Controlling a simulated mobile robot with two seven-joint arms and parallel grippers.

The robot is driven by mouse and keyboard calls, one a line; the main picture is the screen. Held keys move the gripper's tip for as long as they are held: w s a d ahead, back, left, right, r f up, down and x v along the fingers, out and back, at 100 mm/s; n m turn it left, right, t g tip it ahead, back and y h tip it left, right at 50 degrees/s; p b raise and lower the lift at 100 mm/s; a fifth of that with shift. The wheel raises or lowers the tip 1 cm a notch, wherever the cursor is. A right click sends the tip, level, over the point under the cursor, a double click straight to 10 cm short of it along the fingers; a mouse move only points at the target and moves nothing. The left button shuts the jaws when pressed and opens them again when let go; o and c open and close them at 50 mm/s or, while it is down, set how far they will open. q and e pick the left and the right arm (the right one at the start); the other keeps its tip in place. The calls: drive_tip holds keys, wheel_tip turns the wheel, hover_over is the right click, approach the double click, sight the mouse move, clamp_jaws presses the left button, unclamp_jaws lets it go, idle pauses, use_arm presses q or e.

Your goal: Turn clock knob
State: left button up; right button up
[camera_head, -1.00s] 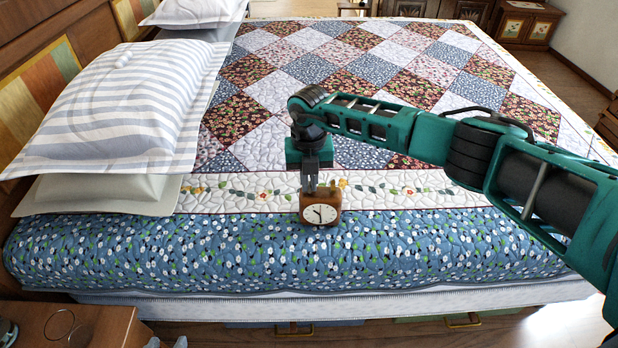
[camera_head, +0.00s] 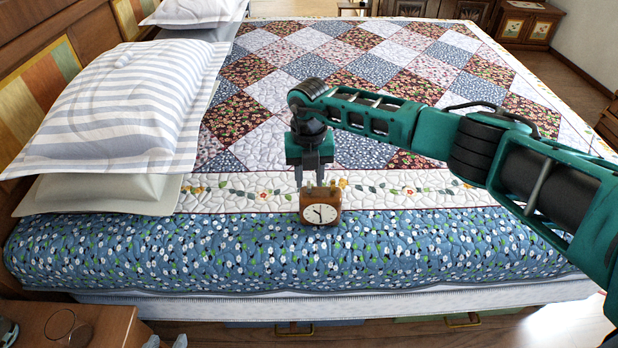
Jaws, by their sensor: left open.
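A small brown wooden clock (camera_head: 334,203) with a white round dial stands near the front edge of the bed, its face towards me. Small light-coloured knobs (camera_head: 333,184) show on its top. My right gripper (camera_head: 317,182) points straight down at the top of the clock, its dark fingers at or just above the clock's left-middle top. I cannot tell whether the fingers touch or hold a knob.
The patchwork quilt (camera_head: 400,190) on the bed around the clock is clear. A striped pillow (camera_head: 120,110) lies to the left, on top of a pale pillow (camera_head: 95,195). A wooden nightstand (camera_head: 100,325) with a clear round glass item (camera_head: 66,328) stands at the lower left.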

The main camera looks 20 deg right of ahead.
sight(309, 184)
wheel_tip(309, 184, up, 12)
drive_tip(key=shift+f, duration=0.2)
idle(0.4)
drive_tip(key=s+a+f+n+g+y, duration=0.15)
drive_tip(key=s+a+f+y, duration=0.35)
drive_tip(key=a, duration=0.5)
drive_tip(key=s+a+r+m+t+y, duration=0.3)
drive_tip(key=s+a+m+y, duration=0.1)
drive_tip(key=a+y, duration=0.25)
drive_tip(key=s+a+r+m+t+y, duration=0.35)
drive_tip(key=a+y, duration=0.25)
drive_tip(key=y, duration=0.2)
drive_tip(key=w+d+f+m+t+h, duration=0.1)
drive_tip(key=d+f+m+t+h, duration=0.85)
drive_tip(key=m, duration=0.75)
drive_tip(key=s+d+f+m+g+h, duration=0.3)
drive_tip(key=s+d+f+m+h, duration=0.4)
drive_tip(key=s+d+f, duration=0.5)
drive_tip(key=shift+s+d+f+m+g+h, duration=0.45)
drive_tip(key=shift+d+f, duration=0.2)
drive_tip(key=shift+d, duration=0.55)
